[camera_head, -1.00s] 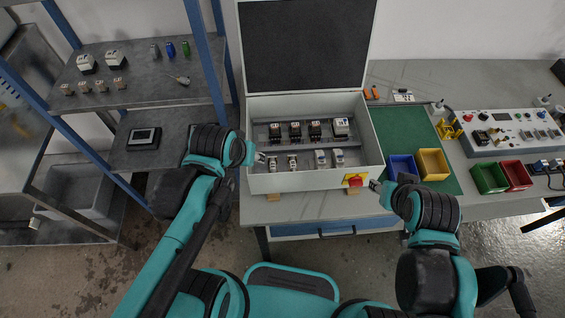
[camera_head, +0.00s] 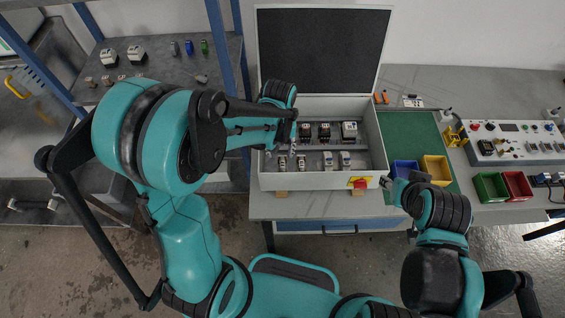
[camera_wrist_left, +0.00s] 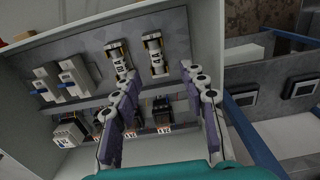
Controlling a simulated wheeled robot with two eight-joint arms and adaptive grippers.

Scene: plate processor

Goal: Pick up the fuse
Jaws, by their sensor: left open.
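Two fuses, pale cylinders with dark markings and brass-coloured ends, sit side by side in the lower row of the open box (camera_head: 310,182). In the head view these are the left fuse (camera_head: 282,163) and the right fuse (camera_head: 301,162). The left wrist view shows one fuse (camera_wrist_left: 120,61) and another fuse (camera_wrist_left: 155,54) just beyond my fingertips. My left gripper (camera_wrist_left: 160,74) is open and empty, its fingers spread inside the box. In the head view the left gripper (camera_head: 293,141) is partly hidden by my arm. My right gripper (camera_head: 387,183) is small, by the box's front right corner.
Two breakers (camera_head: 345,159) stand right of the fuses, with several dark contactors (camera_head: 324,131) behind. The box walls and raised lid (camera_head: 320,50) bound the space. A shelf rack stands left.

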